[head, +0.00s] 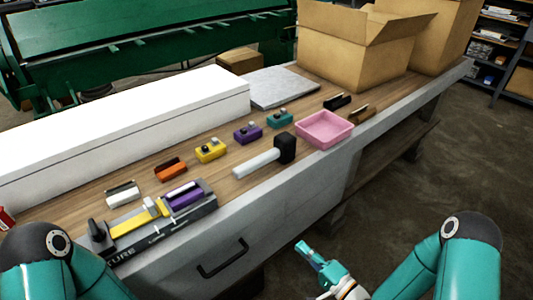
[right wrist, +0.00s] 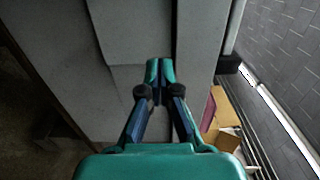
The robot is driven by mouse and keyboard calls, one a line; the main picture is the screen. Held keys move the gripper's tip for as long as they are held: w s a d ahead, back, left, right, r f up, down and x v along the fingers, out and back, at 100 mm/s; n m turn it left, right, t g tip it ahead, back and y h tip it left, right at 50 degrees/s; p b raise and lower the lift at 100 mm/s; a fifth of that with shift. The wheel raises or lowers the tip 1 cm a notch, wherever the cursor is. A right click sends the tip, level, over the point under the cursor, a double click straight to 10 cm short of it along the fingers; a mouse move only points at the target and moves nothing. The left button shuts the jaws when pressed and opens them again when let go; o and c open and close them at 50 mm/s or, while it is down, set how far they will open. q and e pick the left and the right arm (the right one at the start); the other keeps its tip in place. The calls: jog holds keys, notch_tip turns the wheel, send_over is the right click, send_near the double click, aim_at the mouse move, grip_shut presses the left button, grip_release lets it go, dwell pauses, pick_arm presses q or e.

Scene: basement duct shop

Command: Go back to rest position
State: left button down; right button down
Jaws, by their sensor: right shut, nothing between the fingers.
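My right gripper (head: 304,248) is low in the middle of the head view, off the front of the workbench (head: 300,175) and below its top. Its fingers are shut with nothing between them. In the right wrist view the closed fingertips (right wrist: 160,66) meet in front of grey panels. My right arm comes in from the lower right. My left arm shows at the lower left corner, but its gripper is out of the picture.
The bench holds a fixture (head: 150,228), a mallet (head: 265,157), a pink tray (head: 324,129), several small coloured blocks, a long white box (head: 120,125) and cardboard boxes (head: 355,55). A drawer handle (head: 222,258) sticks out in front. Floor at right is clear.

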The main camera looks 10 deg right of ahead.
jog(key=a+r+n+g+p, duration=0.1)
jog(key=a+r+p, duration=0.4)
jog(key=r+p, duration=0.15)
jog(key=s+d+f+n+g+h+p, duration=0.1)
jog(key=s+f+n+g+h, duration=0.2)
jog(key=s+f+g, duration=0.3)
jog(key=s+d+f+n+g+h+p, duration=0.1)
jog(key=s+f+n+g, duration=0.4)
jog(key=s, duration=0.7)
jog(key=shift+s+d+f+g+h+p, duration=0.15)
jog(key=shift+s+f+g+h+p, duration=0.25)
jog(key=shift+f+g+h, duration=0.45)
jog(key=shift+r+g, duration=0.2)
jog(key=shift+g, duration=0.15)
